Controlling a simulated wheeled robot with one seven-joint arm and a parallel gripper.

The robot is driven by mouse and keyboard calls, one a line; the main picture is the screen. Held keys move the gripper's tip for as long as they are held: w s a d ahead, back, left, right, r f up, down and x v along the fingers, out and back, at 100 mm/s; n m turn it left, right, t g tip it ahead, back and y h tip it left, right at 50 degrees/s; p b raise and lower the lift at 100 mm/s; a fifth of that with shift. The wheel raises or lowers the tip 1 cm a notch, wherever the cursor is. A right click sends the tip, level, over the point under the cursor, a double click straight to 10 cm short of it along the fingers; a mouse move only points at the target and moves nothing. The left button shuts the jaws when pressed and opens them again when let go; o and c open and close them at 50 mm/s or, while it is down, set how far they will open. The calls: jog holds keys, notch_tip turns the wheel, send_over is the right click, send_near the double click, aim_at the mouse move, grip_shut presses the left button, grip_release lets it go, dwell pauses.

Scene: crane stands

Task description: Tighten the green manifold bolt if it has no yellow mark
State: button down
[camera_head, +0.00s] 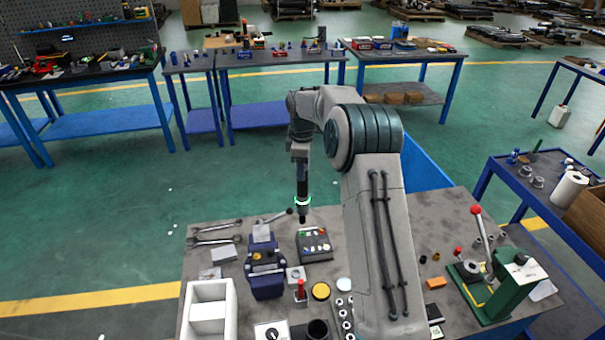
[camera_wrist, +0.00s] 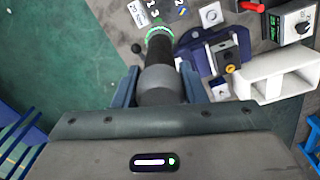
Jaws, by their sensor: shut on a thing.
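My gripper (camera_head: 300,150) is shut on a dark cylindrical tool (camera_head: 303,185) with a glowing green ring near its lower end. The tool points down, its tip just beyond the far edge of a dark block (camera_head: 314,246) with small coloured tops, which looks like the manifold. In the wrist view the tool (camera_wrist: 160,70) sits between the two fingers (camera_wrist: 160,95) and hides part of the block, whose white numbers show at the top. The coloured tops are too small to tell which bolt is green or whether it bears a yellow mark.
A blue vise (camera_head: 265,270) stands left of the block, with wrenches (camera_head: 215,236) and a white tray (camera_head: 227,310) further left. A green press with a red-knobbed lever (camera_head: 505,290) stands at the table's right. Small parts crowd the near side; the table's far right is clearer.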

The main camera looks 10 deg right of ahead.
aim_at(302, 185)
jog(key=shift+w+r+n, duration=0.3)
jog(key=shift+w, duration=0.1)
jog(key=shift+s+f, duration=0.1)
jog(key=shift+f+b, duration=1.6)
jog(key=shift+f, duration=1.25)
jog(key=shift+m, duration=0.9)
jog(key=shift+f, duration=1.05)
dwell(2.4)
jog(key=shift+r, duration=0.1)
